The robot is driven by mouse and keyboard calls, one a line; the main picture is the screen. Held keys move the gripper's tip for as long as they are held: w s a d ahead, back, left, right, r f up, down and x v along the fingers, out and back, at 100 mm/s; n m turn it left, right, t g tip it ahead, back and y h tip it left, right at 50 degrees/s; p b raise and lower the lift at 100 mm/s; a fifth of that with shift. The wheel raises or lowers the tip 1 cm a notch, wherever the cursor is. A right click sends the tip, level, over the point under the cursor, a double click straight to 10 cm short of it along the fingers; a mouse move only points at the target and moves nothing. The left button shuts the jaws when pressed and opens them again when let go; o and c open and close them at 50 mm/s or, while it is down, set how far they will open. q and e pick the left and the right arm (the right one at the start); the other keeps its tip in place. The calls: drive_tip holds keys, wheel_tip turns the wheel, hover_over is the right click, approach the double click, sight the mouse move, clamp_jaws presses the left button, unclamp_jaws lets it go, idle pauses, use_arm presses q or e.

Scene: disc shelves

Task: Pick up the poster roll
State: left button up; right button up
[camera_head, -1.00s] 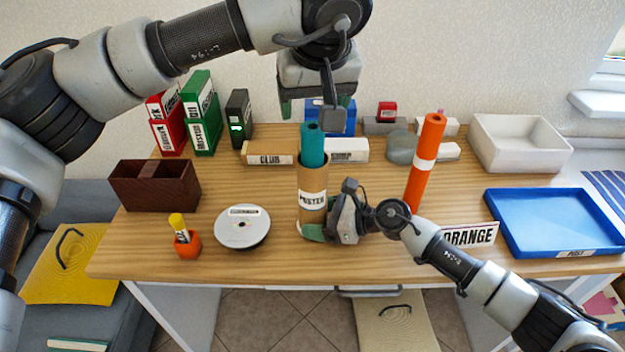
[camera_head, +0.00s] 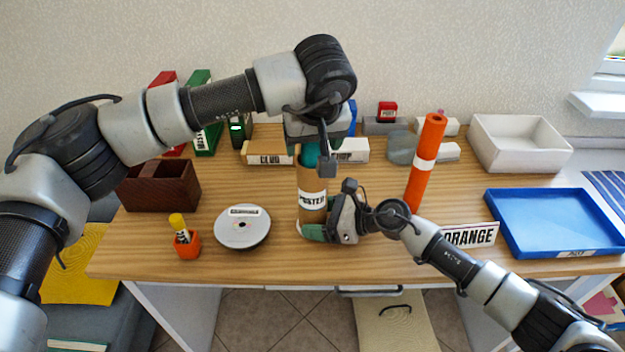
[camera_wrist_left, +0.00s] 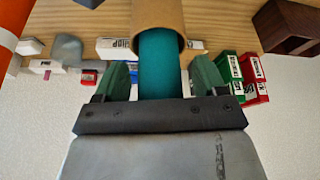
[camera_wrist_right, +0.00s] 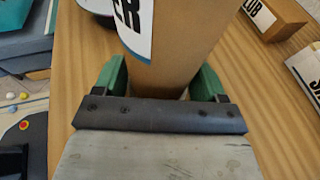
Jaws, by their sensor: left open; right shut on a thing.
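The teal poster roll (camera_head: 311,153) stands upright in a brown cardboard tube (camera_head: 312,182) labelled POSTER, its upper end sticking out. In the left wrist view the teal roll (camera_wrist_left: 160,68) runs between the two green fingers of my left gripper (camera_wrist_left: 160,80), which is open, with a gap on each side. This gripper is above the tube's mouth and hides the roll's top in the head view. My right gripper (camera_wrist_right: 160,80) is shut on the lower part of the cardboard tube (camera_wrist_right: 178,62), near the tabletop.
An orange roll (camera_head: 423,165) stands upright right of the tube. A disc (camera_head: 242,228), an orange cup (camera_head: 187,245) and a brown box (camera_head: 160,187) are left. A blue tray (camera_head: 550,215) and a white bin (camera_head: 520,145) are right. Labelled boxes stand behind.

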use_arm(q)
drive_tip(key=shift+c, duration=0.3)
drive_tip(key=c, duration=1.2)
drive_tip(key=shift+o, duration=0.2)
drive_tip(key=shift+r, duration=0.15)
wheel_tip(320, 180, up, 28)
use_arm(e)
drive_tip(key=o, duration=0.8)
